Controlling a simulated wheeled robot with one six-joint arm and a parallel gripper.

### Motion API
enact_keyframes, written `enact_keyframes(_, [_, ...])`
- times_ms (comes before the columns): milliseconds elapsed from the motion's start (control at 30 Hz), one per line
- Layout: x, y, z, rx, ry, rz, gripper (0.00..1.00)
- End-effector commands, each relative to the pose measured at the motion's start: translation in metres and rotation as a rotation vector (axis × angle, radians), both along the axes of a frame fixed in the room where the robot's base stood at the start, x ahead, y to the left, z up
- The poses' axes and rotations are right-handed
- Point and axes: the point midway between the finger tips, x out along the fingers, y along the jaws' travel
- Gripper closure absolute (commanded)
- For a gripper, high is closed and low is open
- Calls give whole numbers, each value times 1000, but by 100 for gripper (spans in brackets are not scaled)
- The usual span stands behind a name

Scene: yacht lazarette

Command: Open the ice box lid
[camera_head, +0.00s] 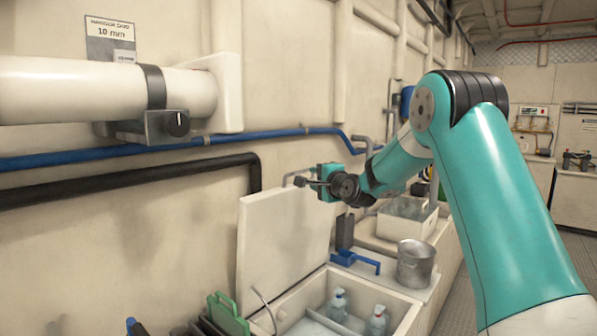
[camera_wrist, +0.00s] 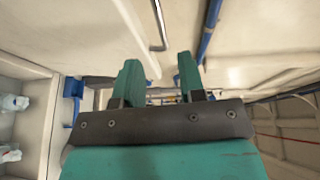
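The ice box lid (camera_head: 285,235) is a pale panel standing up on its edge, swung open and leaning back toward the wall. The ice box (camera_head: 405,307) below it is uncovered, with pump bottles (camera_head: 377,320) inside; bottles also show at the left of the wrist view (camera_wrist: 12,103). My gripper (camera_head: 306,182) is by the lid's upper right corner. In the wrist view its two teal fingers (camera_wrist: 160,75) are apart with nothing between them. A bent grey metal bar (camera_wrist: 161,28), apparently the lid's handle, lies just beyond the fingertips. I cannot tell whether they touch it.
A blue pipe (camera_head: 110,155) and a black pipe (camera_head: 130,182) run along the wall behind the lid. A metal pot (camera_head: 415,265) and a blue bracket (camera_head: 356,261) are beside the box. A white bin (camera_head: 405,222) stands farther back. Open floor (camera_head: 480,270) lies right.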

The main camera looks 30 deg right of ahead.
Motion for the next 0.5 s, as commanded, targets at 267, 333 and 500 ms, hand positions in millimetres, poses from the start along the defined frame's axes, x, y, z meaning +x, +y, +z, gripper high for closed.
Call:
enact_keyframes(267, [64,-2,-1,-1,0,2,63])
enact_keyframes(333, [77,-3,-2,-2,1,2,63])
enact_keyframes(500, [100,-4,-4,-2,1,1,63])
